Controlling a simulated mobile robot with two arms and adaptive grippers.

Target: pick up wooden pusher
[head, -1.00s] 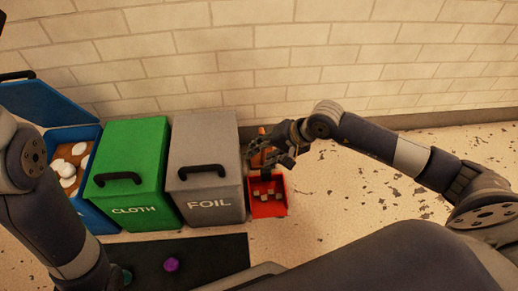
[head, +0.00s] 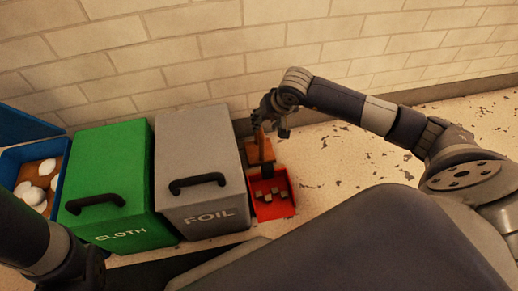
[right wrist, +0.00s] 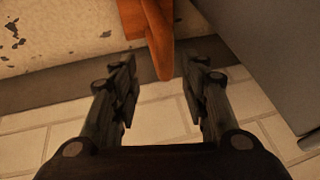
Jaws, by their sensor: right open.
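The wooden pusher (head: 261,151) is an orange-brown piece standing upright behind the red tray, beside the grey bin. In the right wrist view its wooden end (right wrist: 157,40) reaches down between the finger tips, with a gap on both sides. My right gripper (head: 269,124) is open at the pusher's upper end and partly hides it. In the right wrist view the right gripper (right wrist: 160,66) shows two spread fingers with nothing clamped. My left gripper (head: 88,268) is a dark shape at the lower left edge, mostly cut off, and its fingers cannot be made out.
A red tray (head: 289,208) with several small pale cubes stands in front of the pusher. A grey FOIL bin (head: 200,150), a green CLOTH bin (head: 105,170) and a blue bin (head: 12,170) stand to the left. The brick wall is close behind. Speckled floor is free to the right.

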